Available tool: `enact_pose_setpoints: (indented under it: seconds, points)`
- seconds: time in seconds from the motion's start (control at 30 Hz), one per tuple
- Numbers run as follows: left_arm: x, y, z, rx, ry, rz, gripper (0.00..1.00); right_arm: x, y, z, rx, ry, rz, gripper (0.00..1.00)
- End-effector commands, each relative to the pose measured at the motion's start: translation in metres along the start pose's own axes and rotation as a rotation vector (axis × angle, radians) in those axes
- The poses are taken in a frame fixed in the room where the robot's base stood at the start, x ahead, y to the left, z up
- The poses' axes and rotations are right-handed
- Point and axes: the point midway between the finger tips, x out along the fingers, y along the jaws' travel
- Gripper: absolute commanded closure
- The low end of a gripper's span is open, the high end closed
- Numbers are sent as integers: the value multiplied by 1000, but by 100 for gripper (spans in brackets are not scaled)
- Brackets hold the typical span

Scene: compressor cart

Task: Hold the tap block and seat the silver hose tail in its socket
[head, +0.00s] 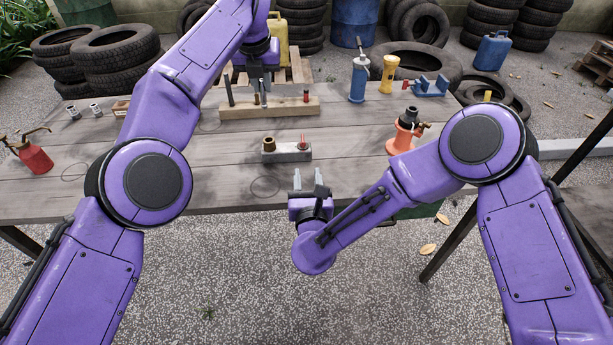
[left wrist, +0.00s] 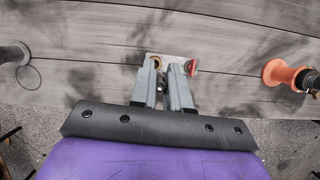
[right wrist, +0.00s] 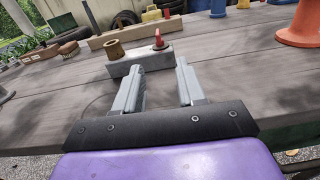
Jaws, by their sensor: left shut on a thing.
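The tap block (head: 291,156) is a small grey block on the table. It has a brass socket (head: 269,144) on its left and a red-topped tap (head: 303,141) on its right; it also shows in the right wrist view (right wrist: 142,61). My left gripper (head: 262,98) is shut on a small silver piece, apparently the silver hose tail (left wrist: 161,87), mostly hidden by the fingers. In the left wrist view the block lies below and beyond these fingers. My right gripper (head: 309,186) is open and empty near the table's front edge, short of the block and apart from it.
A wooden rack (head: 285,107) with a black post (head: 229,90) and a red-topped piece stands behind the block. An orange stand (head: 404,134) is to the right, a red oil can (head: 33,155) far left. The planks around the block are clear.

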Motion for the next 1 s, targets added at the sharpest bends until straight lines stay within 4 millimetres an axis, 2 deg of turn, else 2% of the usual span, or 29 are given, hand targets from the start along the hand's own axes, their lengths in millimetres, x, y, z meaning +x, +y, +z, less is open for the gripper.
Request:
enact_pose_setpoints:
  seconds: [0.17, 0.4, 0.6, 0.77, 1.0]
  points:
    - [0, 0, 0, 0, -1, 0, 100, 18, 2, 2, -22, -17, 2, 61]
    - [0, 0, 0, 0, 0, 0, 100, 72, 2, 2, -22, -15, 0, 61]
    - [0, 0, 0, 0, -1, 0, 100, 108, 3, 2, -22, -14, 3, 61]
    - [0, 0, 0, 0, -1, 0, 100, 120, 3, 2, -21, -12, 4, 61]
    - [0, 0, 0, 0, -1, 0, 100, 121, 3, 2, -21, -12, 4, 61]
